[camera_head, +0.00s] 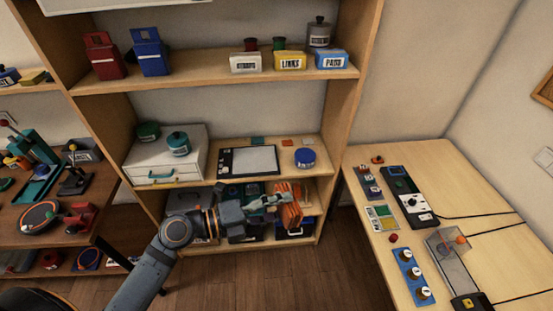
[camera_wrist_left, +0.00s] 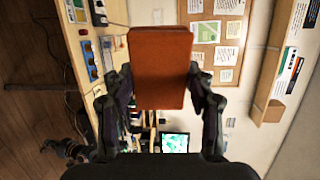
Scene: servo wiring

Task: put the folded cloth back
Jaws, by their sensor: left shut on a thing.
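The folded cloth is an orange-brown, flat block in the left wrist view (camera_wrist_left: 160,62), upright between the two fingers of my left gripper (camera_wrist_left: 163,98). My left gripper is shut on it. In the head view the orange folded cloth (camera_head: 291,214) is at the far end of my left gripper (camera_head: 275,200), in front of the lower shelf's right part. Whether it touches the shelf cannot be told. My right gripper is in neither view.
The shelf unit (camera_head: 352,105) holds labelled boxes, a white drawer box (camera_head: 158,163) and a framed tray (camera_head: 250,160). Dark bins (camera_head: 240,234) fill the lower level. A wooden workbench (camera_head: 450,185) with devices and cables stands right. Bare floor (camera_head: 345,255) lies between.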

